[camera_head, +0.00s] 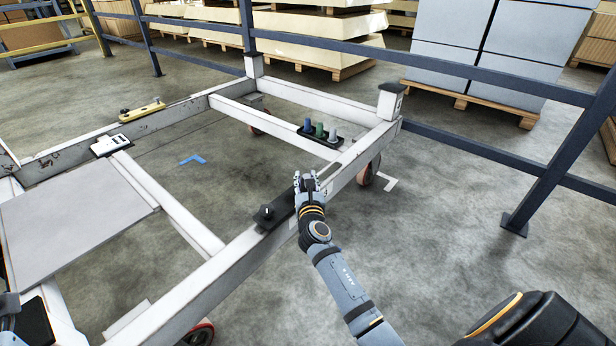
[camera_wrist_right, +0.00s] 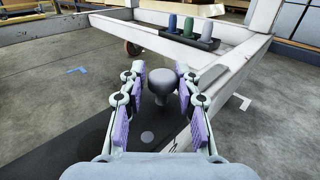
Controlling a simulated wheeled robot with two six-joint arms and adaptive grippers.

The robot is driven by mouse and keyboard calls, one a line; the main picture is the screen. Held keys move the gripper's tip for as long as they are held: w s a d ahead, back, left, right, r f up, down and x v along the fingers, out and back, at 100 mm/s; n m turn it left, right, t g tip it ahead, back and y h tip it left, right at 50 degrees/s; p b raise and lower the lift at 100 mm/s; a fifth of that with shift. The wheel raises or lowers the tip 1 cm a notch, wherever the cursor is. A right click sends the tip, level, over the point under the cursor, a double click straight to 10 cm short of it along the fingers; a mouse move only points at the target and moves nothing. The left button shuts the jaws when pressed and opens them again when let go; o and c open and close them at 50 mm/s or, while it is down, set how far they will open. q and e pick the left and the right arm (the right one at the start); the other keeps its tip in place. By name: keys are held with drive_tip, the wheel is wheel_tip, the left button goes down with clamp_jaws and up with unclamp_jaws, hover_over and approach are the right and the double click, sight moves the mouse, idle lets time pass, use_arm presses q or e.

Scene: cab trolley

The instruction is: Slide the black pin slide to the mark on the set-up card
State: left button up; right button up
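The black pin slide (camera_head: 277,210) lies along the near white rail of the trolley frame. A small upright pin shows at its left end. In the right wrist view its dark plate (camera_wrist_right: 110,135) runs to the lower left. My right gripper (camera_head: 307,182) is over the right end of the slide. In the right wrist view the gripper (camera_wrist_right: 161,72) is open, with a dark grey round knob (camera_wrist_right: 162,86) between its fingers and gaps at both sides. A white card-like piece (camera_head: 110,145) with dark marks lies on the left cross rail; I cannot tell whether it is the set-up card.
A black holder with blue, green and grey pegs (camera_head: 319,131) sits on the far right rail. A yellow bar (camera_head: 142,111) with dark knobs lies on the back left rail. A grey panel (camera_head: 75,215) fills the left part. Blue railings (camera_head: 480,150) stand behind and right.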

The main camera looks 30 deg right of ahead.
drive_tip(key=shift+o, duration=1.3)
drive_tip(key=shift+a+r, duration=0.1)
drive_tip(key=v, duration=0.7)
drive_tip(key=shift+s, duration=0.25)
